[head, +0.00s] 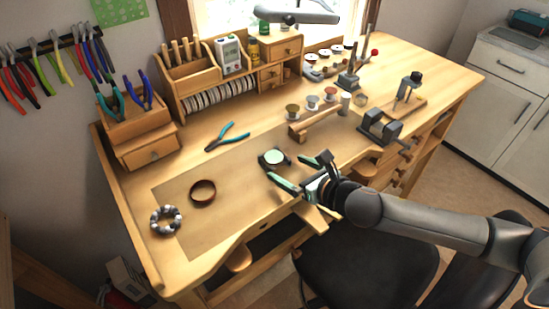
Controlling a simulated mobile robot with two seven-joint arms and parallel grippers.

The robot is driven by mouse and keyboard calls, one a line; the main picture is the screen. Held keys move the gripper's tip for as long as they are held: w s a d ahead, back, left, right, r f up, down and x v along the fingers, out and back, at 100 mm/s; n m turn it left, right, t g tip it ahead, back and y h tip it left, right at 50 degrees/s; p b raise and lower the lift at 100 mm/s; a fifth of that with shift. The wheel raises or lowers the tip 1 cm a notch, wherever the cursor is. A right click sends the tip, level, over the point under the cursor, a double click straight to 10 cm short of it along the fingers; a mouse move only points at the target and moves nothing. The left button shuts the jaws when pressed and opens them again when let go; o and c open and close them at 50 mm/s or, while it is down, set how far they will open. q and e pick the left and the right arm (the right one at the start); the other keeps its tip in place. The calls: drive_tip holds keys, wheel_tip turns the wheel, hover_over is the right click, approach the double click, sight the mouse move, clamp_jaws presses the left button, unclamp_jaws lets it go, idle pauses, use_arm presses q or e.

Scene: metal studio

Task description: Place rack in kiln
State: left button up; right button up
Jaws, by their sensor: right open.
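I cannot make out a rack or a kiln for certain in the head view. A dark teal box-shaped device (529,22) sits on the white cabinet at the far right, cut by the frame edge; I cannot tell what it is. My right gripper (284,168) is open over the front middle of the workbench, its two green fingers spread and nothing seen between them. Just beyond its fingertips lies a small dark round object with a pale green face (274,157); I cannot tell whether they touch. My left gripper is not in view.
A dark chair (370,262) stands in front. The bench between pliers and ring is clear.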

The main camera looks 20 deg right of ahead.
sight(280, 164)
drive_tip(key=shift+a+x, duration=0.2)
drive_tip(key=shift+x, duration=1.95)
drive_tip(key=shift+r, duration=0.2)
